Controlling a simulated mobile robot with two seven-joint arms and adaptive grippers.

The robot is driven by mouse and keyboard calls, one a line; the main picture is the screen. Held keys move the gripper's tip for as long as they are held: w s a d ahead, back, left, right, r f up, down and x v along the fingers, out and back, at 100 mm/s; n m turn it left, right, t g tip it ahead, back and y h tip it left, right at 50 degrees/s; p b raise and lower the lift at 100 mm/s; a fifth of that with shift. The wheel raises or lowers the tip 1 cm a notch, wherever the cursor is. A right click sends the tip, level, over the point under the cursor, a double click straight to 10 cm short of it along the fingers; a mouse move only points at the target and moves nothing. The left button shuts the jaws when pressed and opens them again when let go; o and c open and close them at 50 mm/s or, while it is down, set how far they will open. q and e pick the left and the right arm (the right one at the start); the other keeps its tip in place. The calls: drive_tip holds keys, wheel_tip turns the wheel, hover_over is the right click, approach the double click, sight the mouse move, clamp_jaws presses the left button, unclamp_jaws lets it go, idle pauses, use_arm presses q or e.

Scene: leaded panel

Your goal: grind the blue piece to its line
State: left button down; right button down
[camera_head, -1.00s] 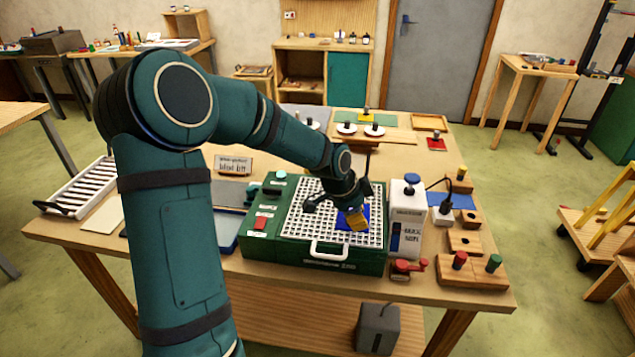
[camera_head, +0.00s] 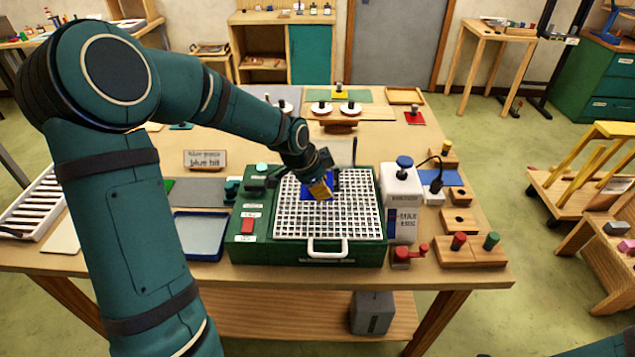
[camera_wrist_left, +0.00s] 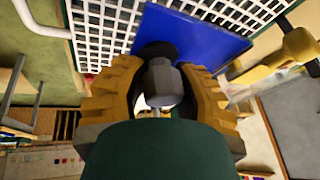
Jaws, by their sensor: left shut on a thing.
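The blue piece (camera_head: 309,190) is a flat blue plate with a dark grey knob. It is over the far middle of the white grid (camera_head: 300,225) on the green grinder (camera_head: 250,245). My left gripper (camera_head: 321,189) is shut on the knob, its yellow fingers on both sides of it. The left wrist view shows the blue piece (camera_wrist_left: 205,45) beyond the fingers, over or on the grid; I cannot tell if it touches. A dark part with a thin upright post (camera_head: 355,152) stands close behind it. The grinding line cannot be made out. My right gripper is out of view.
The near part of the grid is clear.

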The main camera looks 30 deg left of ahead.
sight(346, 203)
use_arm(q)
drive_tip(key=shift+f+b, duration=2.1)
drive_tip(key=shift+f, duration=0.6)
drive_tip(key=shift+f, duration=0.3)
drive_tip(key=shift+w+a, duration=0.45)
drive_tip(key=shift+w, duration=0.2)
idle(0.3)
drive_tip(key=shift+d, duration=0.1)
drive_tip(key=shift+w+d+b, duration=0.65)
drive_tip(key=shift+w+d, duration=0.1)
drive_tip(key=shift+d, duration=0.35)
drive_tip(key=shift+w+d, duration=0.1)
drive_tip(key=shift+w+d+r+b, duration=0.1)
drive_tip(key=shift+w+d+b, duration=0.55)
drive_tip(key=shift+d, duration=0.45)
